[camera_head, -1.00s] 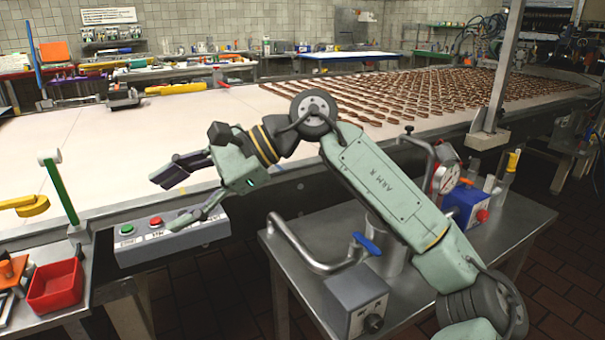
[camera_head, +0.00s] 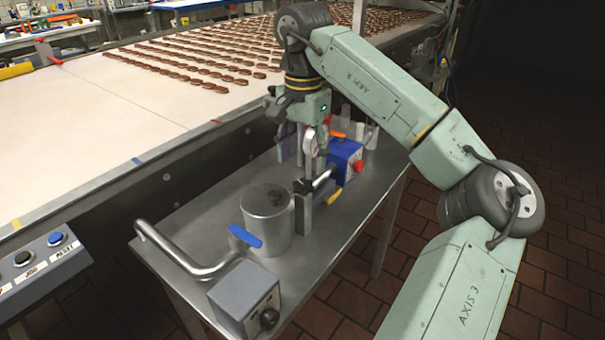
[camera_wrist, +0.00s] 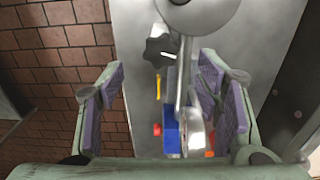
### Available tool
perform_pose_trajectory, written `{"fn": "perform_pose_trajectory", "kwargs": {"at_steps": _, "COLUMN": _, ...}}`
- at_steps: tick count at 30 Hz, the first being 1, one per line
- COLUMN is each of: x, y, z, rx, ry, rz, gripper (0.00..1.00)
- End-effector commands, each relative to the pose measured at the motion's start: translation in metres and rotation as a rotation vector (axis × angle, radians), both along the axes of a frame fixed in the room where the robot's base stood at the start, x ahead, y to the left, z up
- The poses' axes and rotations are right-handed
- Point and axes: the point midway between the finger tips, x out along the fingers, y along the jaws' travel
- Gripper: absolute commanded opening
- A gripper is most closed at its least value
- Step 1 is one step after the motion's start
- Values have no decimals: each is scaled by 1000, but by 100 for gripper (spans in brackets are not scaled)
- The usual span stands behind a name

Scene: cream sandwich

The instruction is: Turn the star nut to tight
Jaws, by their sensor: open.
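The star nut is a small dark lobed knob (camera_head: 303,186) on top of a metal post, just right of the steel pot in the head view. In the wrist view the star nut (camera_wrist: 159,50) shows its lobes from above, beyond and between the fingertips. My gripper (camera_head: 305,150) points down above the steel table, behind the nut in the head view. In the wrist view its purple-padded fingers (camera_wrist: 160,76) stand wide apart with nothing held. They do not appear to touch the nut. Whether the nut is tight I cannot tell.
The steel pot (camera_head: 266,232) has a blue-handled pipe (camera_head: 185,256) beside it. A blue box (camera_head: 345,158) with a red knob stands behind the nut, near my gripper. A grey control box (camera_head: 243,298) sits at the table's front. The conveyor (camera_head: 110,130) runs along the left.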

Motion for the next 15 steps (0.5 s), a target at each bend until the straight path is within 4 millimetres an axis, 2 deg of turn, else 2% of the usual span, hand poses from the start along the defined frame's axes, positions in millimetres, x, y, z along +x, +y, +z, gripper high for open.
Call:
{"fn": "perform_pose_trajectory", "kwargs": {"at_steps": 7, "x": -1, "y": 0, "z": -40, "rx": 2, "ry": 2, "rz": 0, "gripper": 59}}
{"fn": "perform_pose_trajectory", "kwargs": {"at_steps": 15, "x": 0, "y": 1, "z": -57, "rx": 2, "ry": 0, "rz": 1, "gripper": 59}}
